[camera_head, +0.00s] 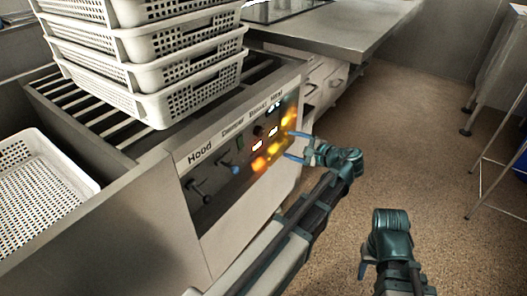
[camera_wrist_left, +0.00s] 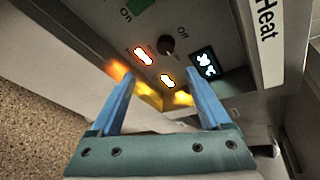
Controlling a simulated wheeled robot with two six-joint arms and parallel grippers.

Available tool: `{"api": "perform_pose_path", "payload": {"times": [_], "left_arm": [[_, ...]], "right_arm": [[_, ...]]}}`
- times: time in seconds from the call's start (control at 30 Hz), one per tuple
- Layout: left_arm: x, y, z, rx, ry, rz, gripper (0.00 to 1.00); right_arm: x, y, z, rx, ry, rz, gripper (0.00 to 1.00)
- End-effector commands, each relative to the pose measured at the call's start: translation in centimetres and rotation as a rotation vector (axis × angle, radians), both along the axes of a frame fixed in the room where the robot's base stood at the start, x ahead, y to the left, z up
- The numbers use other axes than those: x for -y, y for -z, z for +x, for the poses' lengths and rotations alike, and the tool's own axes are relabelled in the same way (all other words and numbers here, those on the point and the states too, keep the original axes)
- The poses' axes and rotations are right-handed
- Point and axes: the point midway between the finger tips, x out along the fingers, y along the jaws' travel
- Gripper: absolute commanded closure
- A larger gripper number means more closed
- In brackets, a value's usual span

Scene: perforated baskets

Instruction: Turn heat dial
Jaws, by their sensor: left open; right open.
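The heat dial is a dark round knob (camera_wrist_left: 167,45) near an "Off" label on the machine's control panel, at the top middle of the left wrist view. The knob also shows small and dark in the head view (camera_head: 258,131). A "Heat" label (camera_wrist_left: 267,35) is at the upper right. My left gripper (camera_wrist_left: 160,74) is open with blue fingers pointing at the panel. The knob shows beyond the gap, apart from both fingers. In the head view, my left gripper (camera_head: 289,144) is at the panel's right end. My right gripper (camera_head: 367,268) is low over the floor.
The control panel (camera_head: 232,190) has switches, glowing lights and a small lit display (camera_wrist_left: 205,63). Stacked perforated baskets (camera_head: 190,102) stand on the slatted conveyor. Another basket (camera_head: 40,190) is at left. A counter (camera_head: 330,32) is behind. Open floor lies right.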

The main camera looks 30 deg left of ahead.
Motion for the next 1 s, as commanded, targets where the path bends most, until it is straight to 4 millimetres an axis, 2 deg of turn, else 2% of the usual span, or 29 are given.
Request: {"api": "perform_pose_path", "payload": {"times": [0.03, 0.13, 0.43, 0.57, 1.0], "left_arm": [[-0.4, 1.3, 0.5, -0.005, 0.003, 0.03, 0.19], [-0.9, 1.3, 1.1, -0.015, 0.01, 0.076, 0.19], [-1.3, 1.0, 1.4, -0.023, 0.014, 0.11, 0.19], [-2.4, 1.3, 1.6, -0.024, 0.011, 0.108, 0.19], [-10.2, 3.3, 4.2, -0.023, 0.011, 0.107, 0.19]], "right_arm": [[0.0, 1.9, 0.0, 0.0, -0.001, 0.0, 0.5], [0.0, 2.8, 0.0, 0.0, -0.001, 0.0, 0.5], [0.0, 3.1, 0.0, 0.0, -0.002, 0.0, 0.5], [0.0, 3.4, 0.0, 0.001, -0.002, 0.0, 0.5], [0.0, 5.3, 0.0, 0.001, 0.001, 0.0, 0.5]]}}
